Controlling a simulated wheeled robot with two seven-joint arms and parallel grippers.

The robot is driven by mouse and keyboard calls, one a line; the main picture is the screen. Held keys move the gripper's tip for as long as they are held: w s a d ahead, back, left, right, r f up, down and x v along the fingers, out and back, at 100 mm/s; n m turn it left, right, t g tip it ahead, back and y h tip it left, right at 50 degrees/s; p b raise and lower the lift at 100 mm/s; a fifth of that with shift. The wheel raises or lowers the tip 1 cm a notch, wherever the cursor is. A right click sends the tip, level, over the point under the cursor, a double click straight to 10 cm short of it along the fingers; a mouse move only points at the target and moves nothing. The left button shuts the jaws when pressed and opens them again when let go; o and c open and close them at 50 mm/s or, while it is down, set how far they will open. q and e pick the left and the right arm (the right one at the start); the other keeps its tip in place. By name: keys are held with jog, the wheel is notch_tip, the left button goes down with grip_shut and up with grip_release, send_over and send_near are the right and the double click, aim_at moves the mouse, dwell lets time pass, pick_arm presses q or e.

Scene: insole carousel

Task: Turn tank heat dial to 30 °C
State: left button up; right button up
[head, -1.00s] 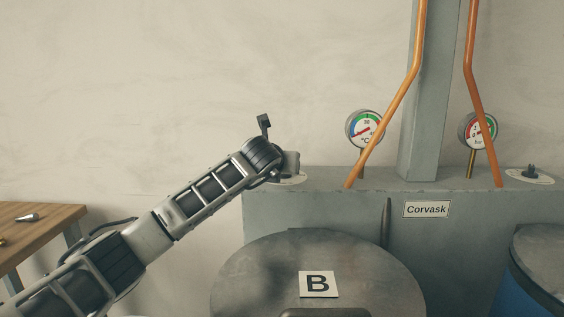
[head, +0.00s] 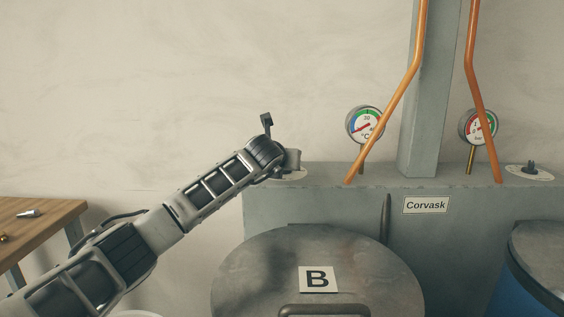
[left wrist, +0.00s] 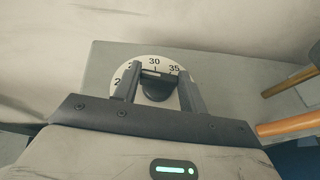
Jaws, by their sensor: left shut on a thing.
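The heat dial (left wrist: 172,66) is a white round scale with a dark knob (left wrist: 156,88) in its middle, in the left wrist view. The number 30 is at the top of the scale with a tick under it, and 35 is to its right; lower numbers on the left are partly hidden by a finger. My left gripper (left wrist: 154,80) is shut on the knob, one finger on each side. In the head view my left gripper (head: 291,160) is over the dial plate (head: 293,175), hiding the knob. My right gripper is out of view.
The tank (head: 330,197) is grey, labelled Corvask. A °C gauge (head: 363,122) and a bar gauge (head: 474,124) stand on it behind orange pipes (head: 397,96). A second dial (head: 530,172) is far right. Drum B (head: 255,265) stands in front; a wooden table (head: 45,225) is at left.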

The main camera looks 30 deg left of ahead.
pick_arm(q)
jog(key=shift+h, duration=0.3)
jog(key=shift+a+m+h, duration=0.2)
jog(key=shift+m+h, duration=0.5)
jog(key=shift+m, duration=0.1)
jog(key=m+h, duration=0.1)
jog(key=m+h+p, duration=0.1)
jog(key=shift+a+r+h, duration=0.1)
jog(key=shift+a+h, duration=0.1)
jog(key=shift+h, duration=0.2)
jog(key=shift+a+m+h, duration=0.1)
jog(key=shift+m+h, duration=0.9)
jog(key=shift+m, duration=0.1)
jog(key=shift+w+m+g+h, duration=0.1)
jog(key=shift+m+g+h, duration=0.2)
jog(key=shift+m+h, duration=0.4)
jog(key=shift+a+m+g+h+b, duration=0.1)
jog(key=shift+m+g+h+b, duration=0.3)
jog(key=shift+m+h, duration=0.55)
jog(key=shift+w+h, duration=0.1)
jog(key=shift+h, duration=0.15)
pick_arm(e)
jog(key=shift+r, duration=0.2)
